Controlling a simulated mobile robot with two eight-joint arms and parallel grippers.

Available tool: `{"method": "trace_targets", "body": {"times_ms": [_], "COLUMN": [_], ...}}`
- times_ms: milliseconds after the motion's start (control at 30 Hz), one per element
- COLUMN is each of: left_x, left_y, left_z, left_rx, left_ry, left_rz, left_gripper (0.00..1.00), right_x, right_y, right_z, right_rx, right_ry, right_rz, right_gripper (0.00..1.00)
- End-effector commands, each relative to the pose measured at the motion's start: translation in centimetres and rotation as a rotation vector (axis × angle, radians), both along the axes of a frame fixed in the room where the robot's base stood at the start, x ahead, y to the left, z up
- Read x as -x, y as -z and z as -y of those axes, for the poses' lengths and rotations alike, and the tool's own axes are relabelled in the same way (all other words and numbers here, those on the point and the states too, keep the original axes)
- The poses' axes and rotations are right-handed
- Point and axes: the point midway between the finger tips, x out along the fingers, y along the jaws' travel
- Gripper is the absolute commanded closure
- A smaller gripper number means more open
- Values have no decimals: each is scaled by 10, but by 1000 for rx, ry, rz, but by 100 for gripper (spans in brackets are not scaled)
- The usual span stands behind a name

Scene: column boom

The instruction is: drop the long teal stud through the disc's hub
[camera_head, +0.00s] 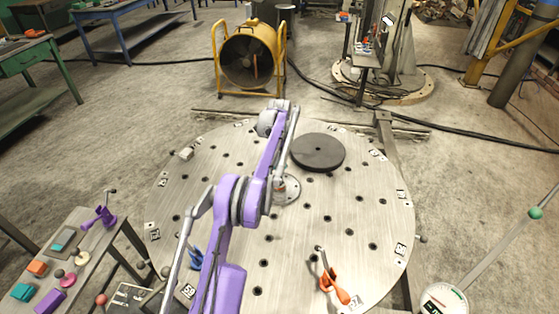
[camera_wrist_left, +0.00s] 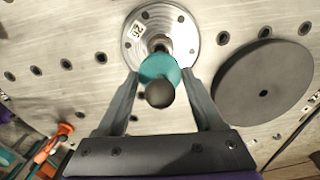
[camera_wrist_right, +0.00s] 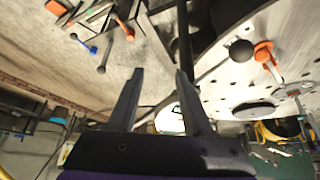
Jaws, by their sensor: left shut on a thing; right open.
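My left gripper (camera_wrist_left: 162,74) is shut on the teal stud (camera_wrist_left: 158,66), which has a dark ball at its near end (camera_wrist_left: 159,94). In the left wrist view the stud stands over the silver hub flange (camera_wrist_left: 165,30), seen nearly end-on. I cannot tell whether its far tip is inside the hub hole. In the head view the hub (camera_head: 290,190) sits mid-way on the round perforated steel disc (camera_head: 225,165), and my purple left arm partly covers it; the stud cannot be made out there. My right gripper (camera_wrist_right: 159,71) is open and empty, out of the head view.
A dark round plate (camera_head: 318,152) lies on the disc just behind the hub. An orange-handled clamp (camera_head: 333,288) and a blue one (camera_head: 195,258) sit near the front rim. A side table (camera_head: 85,270) with coloured blocks stands at left. A yellow fan (camera_head: 249,62) stands behind.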

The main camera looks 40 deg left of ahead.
Motion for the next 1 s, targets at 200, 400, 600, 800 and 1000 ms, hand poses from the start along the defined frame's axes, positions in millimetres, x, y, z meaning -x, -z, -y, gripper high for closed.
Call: {"method": "trace_targets", "body": {"times_ms": [200, 400, 600, 800, 1000], "left_x": [0, 0, 0, 0, 0], "left_y": [6, 11, 16, 21, 26], "left_z": [0, 0, 0, 0, 0], "left_rx": [0, 0, 0, 0, 0], "left_ry": [0, 0, 0, 0, 0], "left_rz": [0, 0, 0, 0, 0], "left_gripper": [89, 89, 89, 89, 89], "right_x": [1, 2, 3, 4, 5], "right_y": [3, 5, 7, 9, 11], "right_z": [0, 0, 0, 0, 0], "right_rx": [0, 0, 0, 0, 0], "right_ry": [0, 0, 0, 0, 0], "right_rz": [-2, -4, -6, -8, -9], "right_gripper": [50, 50, 50, 50, 50]}}
